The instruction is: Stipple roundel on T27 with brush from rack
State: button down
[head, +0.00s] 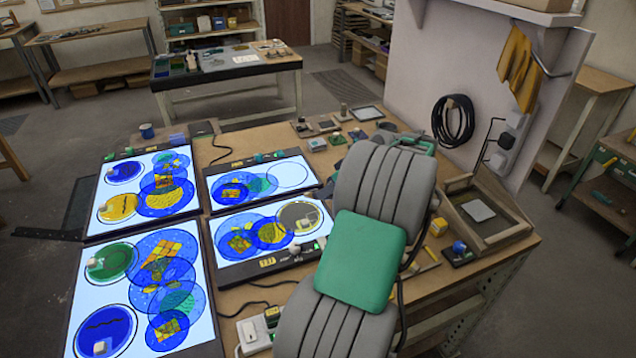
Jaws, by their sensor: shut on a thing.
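A lit panel (222,258) in the lower middle carries a small yellow label (267,262) that seems to read T27, though it is too small to be sure. On this panel lie blue roundels with yellow pieces (240,242) and a grey roundel (300,217) with a dark outline at the right. My grey arm with a green cover rises from the bottom across the bench, right of this panel. My gripper is hidden behind the arm, so neither its jaws nor anything in them shows. I cannot make out the brush or its rack.
Another lit panel (212,184) lies behind, and two larger panels stand at left. A wooden tray (490,232) sits at the bench's right end, beside a dark block with a blue knob (459,247). Small tools line the back edge. A coiled black cable (453,121) hangs on the wall.

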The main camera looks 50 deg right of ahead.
notch_tip(320, 180, down, 4)
jog(key=shift+a+f+b, duration=0.1)
jog(key=shift+a+b, duration=0.05)
jog(key=shift+b, duration=1.05)
jog(key=w+a, duration=0.1)
jog(key=w, duration=0.1)
jog(key=w+a, duration=0.2)
jog(key=shift+w+a+r, duration=0.2)
jog(key=shift+w+a, duration=0.05)
jog(key=shift+a, duration=0.05)
jog(key=s+a+b, duration=0.2)
jog(key=s+a, duration=0.1)
jog(key=a, duration=0.1)
jog(key=shift+s, duration=0.3)
jog(key=shift+f, duration=0.15)
jog(key=shift+f, duration=0.1)
jog(key=shift+f+b, duration=0.35)
jog(key=shift+b, duration=0.2)
jog(key=shift+r, duration=0.1)
